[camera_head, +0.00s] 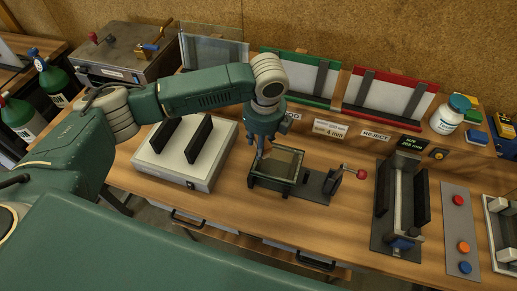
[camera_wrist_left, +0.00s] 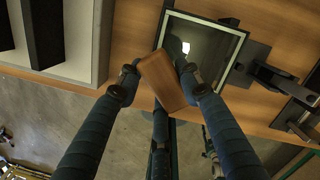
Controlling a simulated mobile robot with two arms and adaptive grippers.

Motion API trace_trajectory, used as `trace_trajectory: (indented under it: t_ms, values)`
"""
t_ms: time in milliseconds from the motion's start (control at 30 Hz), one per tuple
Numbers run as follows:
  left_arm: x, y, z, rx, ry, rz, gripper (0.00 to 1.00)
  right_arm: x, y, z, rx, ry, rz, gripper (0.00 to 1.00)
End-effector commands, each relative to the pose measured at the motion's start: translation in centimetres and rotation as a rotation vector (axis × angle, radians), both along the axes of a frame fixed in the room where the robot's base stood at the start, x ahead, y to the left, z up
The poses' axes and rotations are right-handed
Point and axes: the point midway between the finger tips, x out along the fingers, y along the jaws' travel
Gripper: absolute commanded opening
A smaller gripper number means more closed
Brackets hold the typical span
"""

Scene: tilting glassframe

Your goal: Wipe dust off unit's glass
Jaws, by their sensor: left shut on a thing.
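The glass unit (camera_head: 283,164) is a dark-framed pane lying flat in a fixture on the wooden bench. In the left wrist view the pane (camera_wrist_left: 208,42) looks dark, with a pale border and a small bright reflection; I cannot make out dust on it. My left gripper (camera_head: 259,149) points down over the left part of the unit. In the left wrist view it (camera_wrist_left: 158,82) is shut on a brown block (camera_wrist_left: 163,80), which overlaps the pane's near edge. I cannot tell whether the block touches the glass. My right gripper is not in view.
A lever with a red knob (camera_head: 362,174) stands right of the unit. A light box with two black bars (camera_head: 185,155) is at left. A dark upright fixture (camera_head: 402,200) and a button panel (camera_head: 460,230) are at right. Green (camera_head: 300,78) and red (camera_head: 388,95) racks stand behind.

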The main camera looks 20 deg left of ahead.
Motion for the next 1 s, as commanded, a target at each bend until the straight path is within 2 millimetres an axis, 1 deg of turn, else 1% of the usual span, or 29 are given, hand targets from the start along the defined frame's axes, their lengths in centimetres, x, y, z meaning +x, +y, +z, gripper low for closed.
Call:
trace_trajectory:
  t_ms: [100, 300, 533, 1000]
  values:
    - [0.3, -0.1, 1.2, -0.001, -0.002, 0.003, 0.15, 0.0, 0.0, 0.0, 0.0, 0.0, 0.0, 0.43]
    - [0.4, -0.3, 2.2, 0.0, 0.0, 0.005, 0.15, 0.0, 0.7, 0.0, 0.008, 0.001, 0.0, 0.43]
    - [0.4, -0.3, 2.3, 0.0, 0.0, 0.005, 0.15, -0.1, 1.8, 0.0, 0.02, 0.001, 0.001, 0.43]
    - [0.4, -0.2, 2.3, 0.0, 0.0, 0.005, 0.15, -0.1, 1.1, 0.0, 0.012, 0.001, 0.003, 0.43]
